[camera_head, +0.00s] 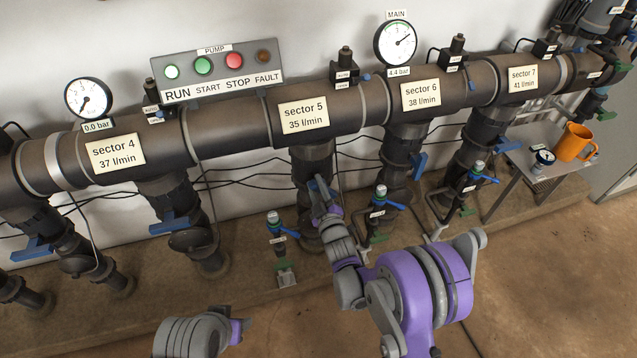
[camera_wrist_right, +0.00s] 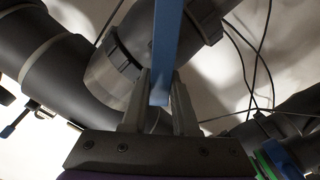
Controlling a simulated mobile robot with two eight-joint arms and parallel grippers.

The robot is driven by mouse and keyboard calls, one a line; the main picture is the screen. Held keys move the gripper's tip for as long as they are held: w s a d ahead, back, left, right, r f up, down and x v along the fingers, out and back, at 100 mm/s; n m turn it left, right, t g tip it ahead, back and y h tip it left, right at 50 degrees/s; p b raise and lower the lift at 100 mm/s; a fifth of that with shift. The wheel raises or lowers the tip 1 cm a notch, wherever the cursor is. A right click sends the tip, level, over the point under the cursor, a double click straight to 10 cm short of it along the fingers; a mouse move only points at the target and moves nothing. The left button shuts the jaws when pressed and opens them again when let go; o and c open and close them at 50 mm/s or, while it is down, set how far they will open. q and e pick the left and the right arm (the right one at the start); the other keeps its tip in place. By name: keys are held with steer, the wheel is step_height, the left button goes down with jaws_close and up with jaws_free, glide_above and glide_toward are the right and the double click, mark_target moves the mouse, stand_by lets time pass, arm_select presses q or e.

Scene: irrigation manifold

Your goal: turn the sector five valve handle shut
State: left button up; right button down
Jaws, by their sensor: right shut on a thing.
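The sector 5 label (camera_head: 303,113) on the main pipe reads 35 l/min. Below it a dark branch pipe (camera_head: 312,160) drops to the floor, and my right gripper (camera_head: 321,191) is at its front. In the right wrist view the blue valve handle (camera_wrist_right: 167,45) runs down between my right gripper's fingers (camera_wrist_right: 160,108), which are shut on its lower end. In the head view the gripper mostly hides this handle. Part of my left arm shows at the bottom edge; its gripper is not in view.
Blue handles of sector 4 (camera_head: 169,223) and sector 6 (camera_head: 418,164) hang on neighbouring branches. Small blue-topped valves (camera_head: 275,228) stand near my right arm. Thin black cables run behind the pipes. A small table with an orange mug (camera_head: 574,142) is at right. The front floor is open.

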steer(key=n, duration=0.2)
steer(key=f+n+p, duration=0.1)
steer(key=a+n, duration=0.1)
steer(key=n, duration=0.1)
steer(key=shift+s+f+n, duration=0.15)
steer(key=shift+n, duration=0.15)
steer(key=shift+f+n+p, duration=0.3)
steer(key=shift+n, duration=0.75)
steer(key=shift+f+n+p, duration=0.3)
steer(key=shift+n, duration=0.75)
steer(key=c, duration=0.7)
jaws_free()
